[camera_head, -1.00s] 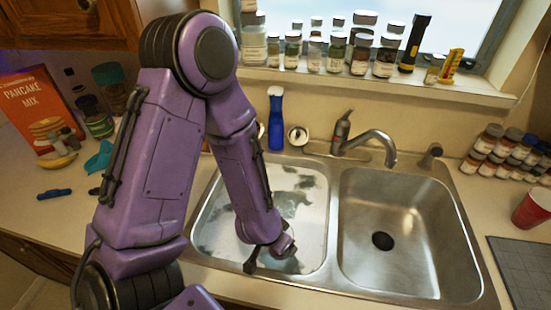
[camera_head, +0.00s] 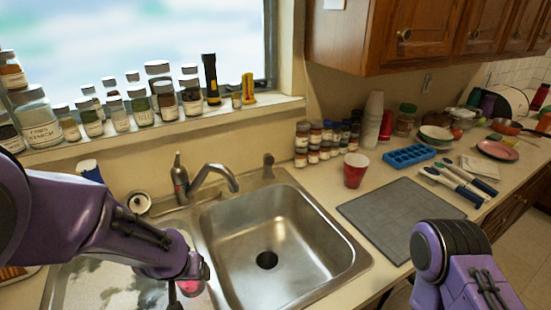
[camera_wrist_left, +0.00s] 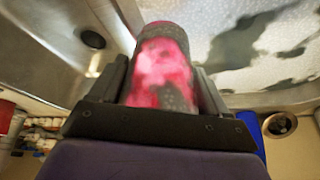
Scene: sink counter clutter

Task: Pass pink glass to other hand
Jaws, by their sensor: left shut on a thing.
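The pink glass (camera_wrist_left: 160,60) is between the two dark fingers of my left gripper (camera_wrist_left: 162,84), which is shut on it. In the head view only a small pink part of the glass (camera_head: 190,287) shows below my left wrist, over the left sink basin near the divider. My left gripper is mostly hidden there by its own wrist. My right arm shows at the lower right, but its gripper is out of the picture.
The right basin (camera_head: 300,270) is empty. The faucet (camera_head: 205,185) stands behind the basins. A red cup (camera_head: 355,170) and a grey mat (camera_head: 400,215) lie right of the sink, with spice jars (camera_head: 322,142) behind. A blue ice tray (camera_head: 410,156) is farther right.

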